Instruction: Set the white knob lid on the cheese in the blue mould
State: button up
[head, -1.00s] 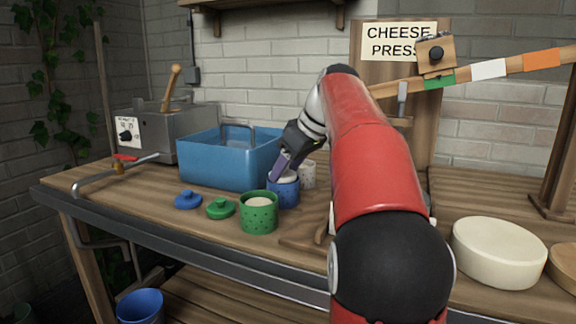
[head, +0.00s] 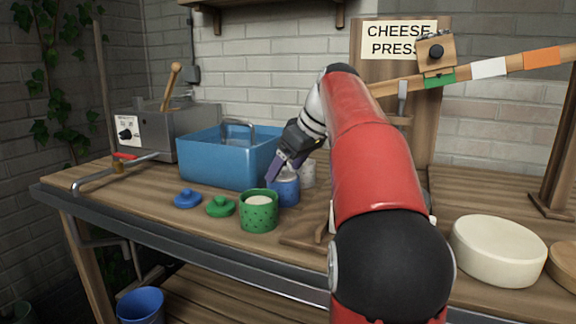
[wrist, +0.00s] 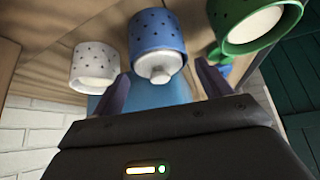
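The blue mould (head: 285,192) stands on the bench beside the green mould. The white knob lid (wrist: 152,65) sits in the mouth of the blue mould in the wrist view, its knob towards me. It looks roughly level with the rim, and it hides the cheese beneath. My gripper (wrist: 161,71) is open, with one finger on each side of the knob and a visible gap to it. In the head view my gripper (head: 279,170) is just over the blue mould and partly hides its top.
The green mould (head: 258,214) with cheese stands close in front, and the white speckled mould (head: 308,174) close behind. A blue lid (head: 187,199) and green lid (head: 220,207) lie left. A blue basin (head: 215,162) is behind. A cheese wheel (head: 498,250) is far right.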

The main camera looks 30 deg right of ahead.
jog(key=p+v, duration=0.1)
jog(key=v, duration=0.6)
jog(key=shift+s+r+p, duration=0.15)
jog(key=shift+r+p, duration=0.15)
jog(key=shift+p, duration=0.05)
jog(key=shift+d, duration=0.15)
